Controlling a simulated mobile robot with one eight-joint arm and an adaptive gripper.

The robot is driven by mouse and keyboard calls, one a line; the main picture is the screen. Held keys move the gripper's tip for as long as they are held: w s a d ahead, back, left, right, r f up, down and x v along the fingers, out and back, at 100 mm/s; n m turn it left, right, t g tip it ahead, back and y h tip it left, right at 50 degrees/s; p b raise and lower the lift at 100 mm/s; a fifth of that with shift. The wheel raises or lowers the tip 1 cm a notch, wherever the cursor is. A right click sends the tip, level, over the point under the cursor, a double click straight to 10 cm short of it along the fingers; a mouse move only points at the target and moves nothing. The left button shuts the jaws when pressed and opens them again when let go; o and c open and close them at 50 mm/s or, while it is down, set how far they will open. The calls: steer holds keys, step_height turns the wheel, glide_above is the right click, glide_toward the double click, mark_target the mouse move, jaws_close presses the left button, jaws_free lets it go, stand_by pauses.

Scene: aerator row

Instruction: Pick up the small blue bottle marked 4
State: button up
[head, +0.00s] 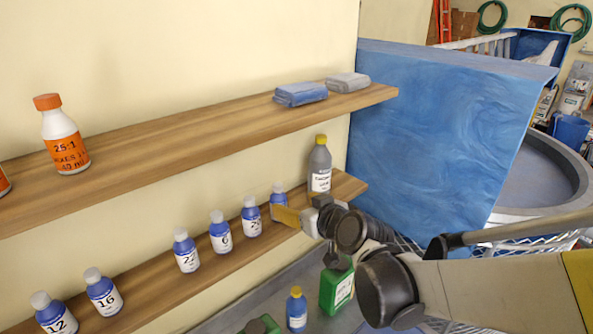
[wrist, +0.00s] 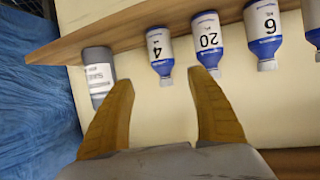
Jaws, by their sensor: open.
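The small blue bottle marked 4 (wrist: 160,54) shows upside down in the wrist view, with a white label and a grey cap. It stands on the lower shelf between the bottle marked 20 (wrist: 207,40) and a larger grey bottle (wrist: 98,75). In the head view the blue bottle (head: 278,190) is partly hidden behind my gripper (head: 285,216). My gripper is open and empty; in the wrist view its two tan fingers (wrist: 160,80) point toward the bottle, with the bottle beyond the gap between the fingertips. I see no contact.
Several similar blue bottles, such as 6 (head: 221,234) and 16 (head: 102,292), line the lower shelf (head: 205,277). The upper shelf (head: 180,135) holds a white-orange bottle (head: 64,136) and folded cloths (head: 300,94). A blue panel (head: 440,130) stands right; a green jug (head: 336,288) is below.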

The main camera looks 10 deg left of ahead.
mark_target(282, 200)
steer(key=x, duration=0.3)
steer(key=shift+w+a+f, duration=0.1)
steer(key=shift+a+f, duration=0.1)
steer(key=shift+a, duration=0.25)
steer(key=shift+w+a+f, duration=0.2)
steer(key=shift+w+f, duration=0.05)
steer(key=shift+w, duration=0.25)
steer(key=p+x, duration=0.1)
steer(key=x, duration=0.4)
steer(key=shift+a+r, duration=0.1)
steer(key=shift+s, duration=0.2)
steer(key=c, duration=1.3)
